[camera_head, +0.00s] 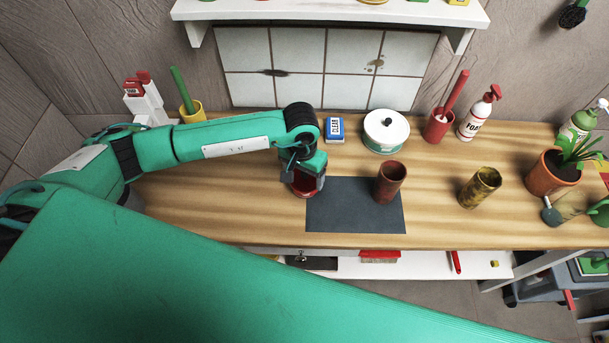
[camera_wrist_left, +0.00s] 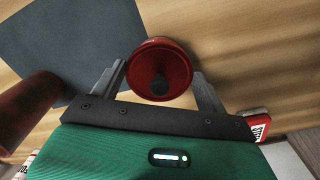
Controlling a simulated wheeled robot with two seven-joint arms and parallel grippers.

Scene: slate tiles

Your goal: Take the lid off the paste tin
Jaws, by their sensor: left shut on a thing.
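A red round lid (camera_wrist_left: 175,58) with a dark knob in its middle lies between the fingers of my left gripper (camera_wrist_left: 161,75) in the left wrist view. The fingers touch its rim on both sides, so the gripper is shut on it. In the head view the red tin (camera_head: 303,189) shows below the left gripper (camera_head: 305,182), by the left edge of a dark mat (camera_head: 345,217). The arm hides part of it. I cannot tell whether the lid still rests on the tin body. My right gripper is not in view.
A dark red cup (camera_head: 389,183) stands on the mat, close right of the gripper. A white lidded pot (camera_head: 385,137) and a blue box (camera_head: 334,130) stand behind. A mottled yellow can (camera_head: 479,188) stands to the right. The wooden bench (camera_head: 235,218) is clear left of the mat.

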